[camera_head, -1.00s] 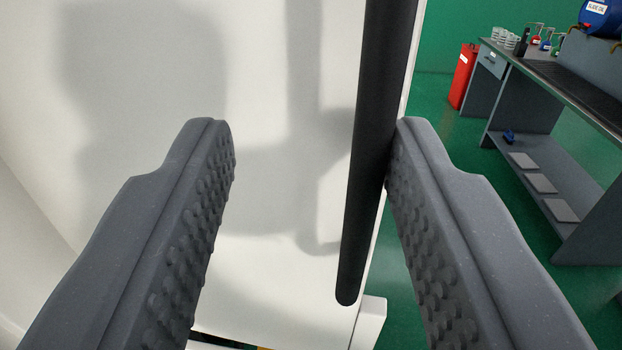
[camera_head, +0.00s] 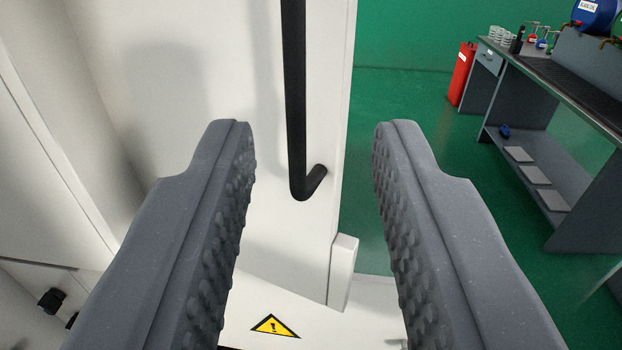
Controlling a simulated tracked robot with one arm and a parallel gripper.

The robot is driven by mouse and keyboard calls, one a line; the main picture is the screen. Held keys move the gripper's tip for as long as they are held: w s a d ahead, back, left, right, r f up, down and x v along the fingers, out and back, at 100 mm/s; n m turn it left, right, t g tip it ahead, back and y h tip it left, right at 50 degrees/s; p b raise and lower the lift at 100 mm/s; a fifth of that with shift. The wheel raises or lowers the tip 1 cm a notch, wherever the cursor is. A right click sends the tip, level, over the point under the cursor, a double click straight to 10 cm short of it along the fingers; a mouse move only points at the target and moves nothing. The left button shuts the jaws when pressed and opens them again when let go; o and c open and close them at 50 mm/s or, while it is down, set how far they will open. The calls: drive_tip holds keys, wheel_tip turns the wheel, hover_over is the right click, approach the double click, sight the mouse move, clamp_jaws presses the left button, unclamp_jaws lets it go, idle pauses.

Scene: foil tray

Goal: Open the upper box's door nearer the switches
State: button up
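A white door (camera_head: 285,235) of the upper box fills the left and middle of the view. A long black bar handle (camera_head: 296,100) runs down it and bends back into the door at its lower end. My gripper (camera_head: 312,130) is open, with one finger on each side of the handle in the picture. Both fingers look apart from the handle, and nothing is held. The handle's upper end is out of view. The switches are not clearly seen.
A yellow warning sign (camera_head: 275,326) is on the white surface below the door. Black fittings (camera_head: 52,300) show at lower left. At right stand a grey workbench (camera_head: 560,90) and a red bin (camera_head: 462,72). Green floor (camera_head: 430,150) is clear beyond the door's edge.

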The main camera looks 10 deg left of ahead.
drive_tip(key=shift+s+d, duration=0.2)
drive_tip(key=shift+s, duration=1.1)
